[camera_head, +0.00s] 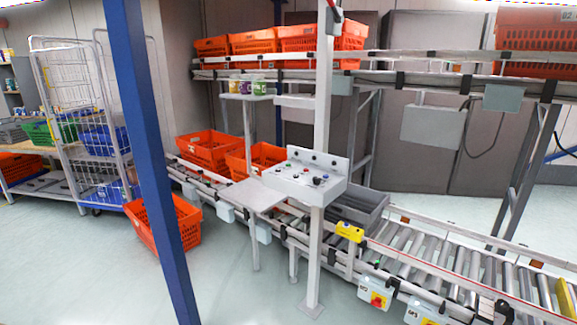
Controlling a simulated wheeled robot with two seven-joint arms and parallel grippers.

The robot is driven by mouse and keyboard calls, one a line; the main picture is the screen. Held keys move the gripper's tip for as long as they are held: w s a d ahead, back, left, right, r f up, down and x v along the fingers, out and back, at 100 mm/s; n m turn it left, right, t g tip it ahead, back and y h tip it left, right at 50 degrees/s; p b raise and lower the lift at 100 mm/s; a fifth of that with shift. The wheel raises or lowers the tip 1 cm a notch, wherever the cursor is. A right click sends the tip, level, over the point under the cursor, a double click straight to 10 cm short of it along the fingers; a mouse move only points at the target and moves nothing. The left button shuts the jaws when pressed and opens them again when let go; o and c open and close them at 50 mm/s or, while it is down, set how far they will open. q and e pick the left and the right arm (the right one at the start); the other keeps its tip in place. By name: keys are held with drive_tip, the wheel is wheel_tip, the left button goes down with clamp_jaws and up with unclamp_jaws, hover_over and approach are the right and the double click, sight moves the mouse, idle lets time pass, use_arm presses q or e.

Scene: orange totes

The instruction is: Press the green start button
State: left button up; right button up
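A grey control panel (293,183) is mounted on a grey post in the middle of the view. It has a sloped face with several small buttons and knobs, some red, some dark, one blue. Which of them is the green start button is too small to tell. A small green spot (376,263) shows on the conveyor's near rail, lower right of the panel; I cannot tell whether it is a button or a light. Neither of my grippers is in view.
A roller conveyor (440,262) runs behind and right of the panel, with a grey tote (359,207) on it. A small grey shelf (254,196) juts out left of the panel. A blue post (150,150) stands at front left.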

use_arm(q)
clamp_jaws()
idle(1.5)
